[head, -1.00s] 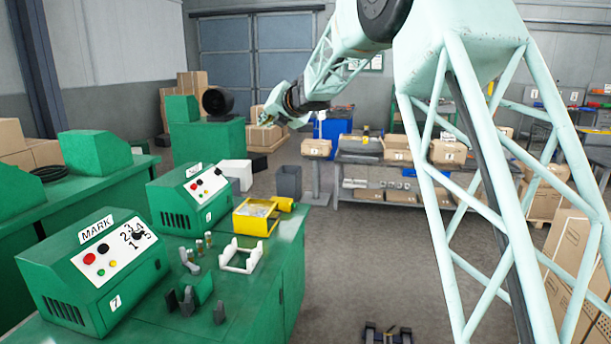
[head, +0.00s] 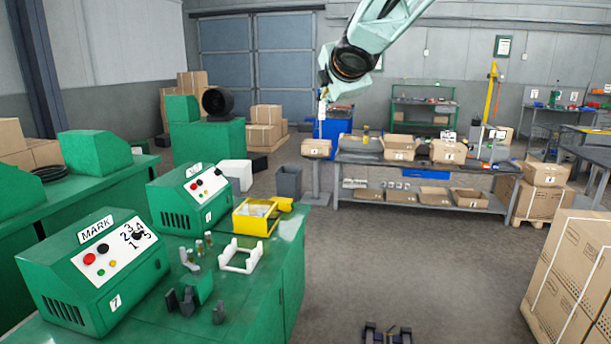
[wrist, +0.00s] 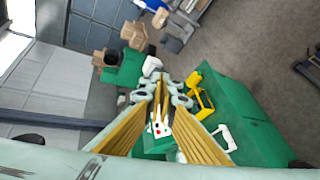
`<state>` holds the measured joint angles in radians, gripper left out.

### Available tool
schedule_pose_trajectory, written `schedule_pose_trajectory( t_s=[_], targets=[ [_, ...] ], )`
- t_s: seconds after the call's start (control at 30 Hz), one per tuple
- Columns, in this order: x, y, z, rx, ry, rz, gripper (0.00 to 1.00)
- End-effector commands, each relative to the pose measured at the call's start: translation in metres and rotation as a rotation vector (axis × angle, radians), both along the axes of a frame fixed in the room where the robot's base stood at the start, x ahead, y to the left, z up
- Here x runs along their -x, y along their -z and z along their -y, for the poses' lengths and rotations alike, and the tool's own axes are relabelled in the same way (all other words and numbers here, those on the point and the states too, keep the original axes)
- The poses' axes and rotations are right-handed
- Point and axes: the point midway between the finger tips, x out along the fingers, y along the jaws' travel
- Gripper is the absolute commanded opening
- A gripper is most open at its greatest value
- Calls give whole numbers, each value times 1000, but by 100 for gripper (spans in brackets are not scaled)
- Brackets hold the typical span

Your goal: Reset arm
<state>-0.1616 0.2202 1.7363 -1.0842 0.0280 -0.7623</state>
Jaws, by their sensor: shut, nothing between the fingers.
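My gripper (head: 322,92) hangs at the end of my arm in the upper middle of the head view, in front of the far workbench and blue bin. It is small there, and its fingers are hard to make out. In the wrist view my gripper (wrist: 163,88) shows its fingers close together, with nothing held between them. It is above the floor and green bench area, apart from every object. The green machine marked MARK (head: 95,272) and a second green machine (head: 190,198) stand on the green bench (head: 262,290) at left.
A yellow tray (head: 256,217), a white frame (head: 240,256) and small fixtures are on the green bench. A grey bin (head: 289,182) stands beyond it. The far workbench (head: 365,158) bears boxes. A large carton (head: 572,265) is at right.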

Motion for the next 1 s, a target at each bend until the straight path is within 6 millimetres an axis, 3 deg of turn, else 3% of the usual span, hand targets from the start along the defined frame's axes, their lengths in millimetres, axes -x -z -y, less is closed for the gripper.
schedule_pose_trajectory(
  t_s=[0.43,1.0],
  targets=[
    [103,0,82,-248,286,-101,0],
    [259,37,156,-564,642,-239,0]
  ],
)
